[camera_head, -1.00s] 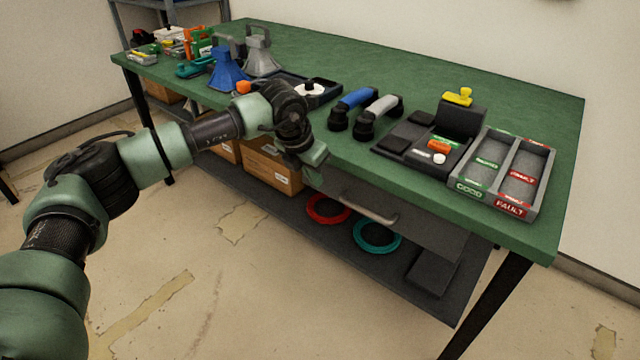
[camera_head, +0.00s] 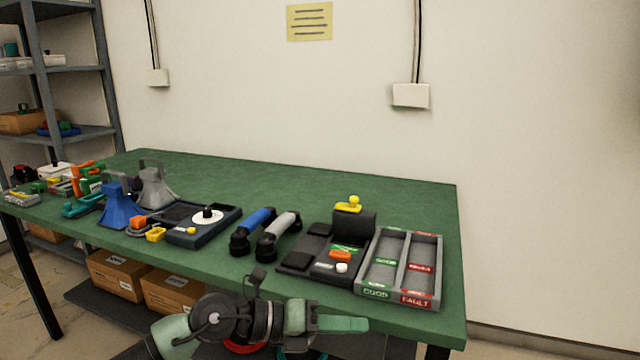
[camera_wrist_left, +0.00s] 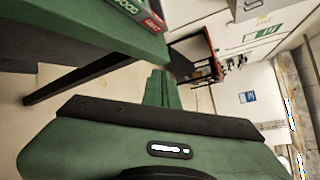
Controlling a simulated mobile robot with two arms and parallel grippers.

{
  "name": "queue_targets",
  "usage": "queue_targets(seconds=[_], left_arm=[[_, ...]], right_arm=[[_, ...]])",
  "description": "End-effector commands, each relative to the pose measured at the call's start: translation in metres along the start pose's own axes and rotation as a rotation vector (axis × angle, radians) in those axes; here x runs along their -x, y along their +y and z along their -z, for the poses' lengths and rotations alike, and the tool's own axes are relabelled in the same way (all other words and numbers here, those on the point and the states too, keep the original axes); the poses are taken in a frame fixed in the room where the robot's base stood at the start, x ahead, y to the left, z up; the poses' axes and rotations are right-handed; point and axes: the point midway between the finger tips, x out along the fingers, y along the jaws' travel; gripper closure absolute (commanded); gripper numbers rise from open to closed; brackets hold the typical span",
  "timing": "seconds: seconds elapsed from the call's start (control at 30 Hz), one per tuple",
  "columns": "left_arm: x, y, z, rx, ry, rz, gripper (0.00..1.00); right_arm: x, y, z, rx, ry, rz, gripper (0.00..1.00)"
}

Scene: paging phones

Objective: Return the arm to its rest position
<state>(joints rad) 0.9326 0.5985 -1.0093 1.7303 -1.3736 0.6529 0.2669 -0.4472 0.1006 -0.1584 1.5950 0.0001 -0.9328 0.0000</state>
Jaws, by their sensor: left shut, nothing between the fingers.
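My left arm is low in the head view, in front of the green table's (camera_head: 330,195) front edge. Its gripper (camera_head: 362,324) points right, below and in front of the GOOD/FAULT tray (camera_head: 363,292). In the left wrist view the gripper's fingers (camera_wrist_left: 161,88) are together with nothing between them. A corner of the tray (camera_wrist_left: 140,12) and the table edge show at that view's top left. My right gripper is in neither view.
Cardboard boxes (camera_head: 115,276) sit below. A shelf rack (camera_head: 70,98) stands left.

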Motion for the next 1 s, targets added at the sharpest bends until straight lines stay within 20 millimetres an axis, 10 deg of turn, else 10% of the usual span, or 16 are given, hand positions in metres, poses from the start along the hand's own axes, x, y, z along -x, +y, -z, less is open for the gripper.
queue_targets(seconds=[0.1, 0.17, 0.37, 0.5, 0.7, 1.0], left_arm=[[0.001, -0.064, -0.014, 0.301, -0.295, 0.344, 1.00], [0.020, -0.072, -0.031, 0.477, -0.463, 0.460, 1.00], [0.111, 0.017, -0.038, 1.144, -1.029, 0.575, 1.00], [0.153, 0.097, 0.018, 1.532, -1.306, 0.464, 1.00], [0.189, 0.168, 0.144, 1.994, -1.564, 0.174, 1.00], [0.212, 0.179, 0.280, 2.364, -1.689, -0.210, 1.00]], right_arm=[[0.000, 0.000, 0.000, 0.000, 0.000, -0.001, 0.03], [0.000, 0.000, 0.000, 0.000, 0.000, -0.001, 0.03], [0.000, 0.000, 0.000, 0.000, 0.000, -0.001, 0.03], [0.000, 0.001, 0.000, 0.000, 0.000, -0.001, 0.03], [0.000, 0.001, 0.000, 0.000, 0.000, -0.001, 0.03], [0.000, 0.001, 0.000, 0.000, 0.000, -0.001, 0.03]])
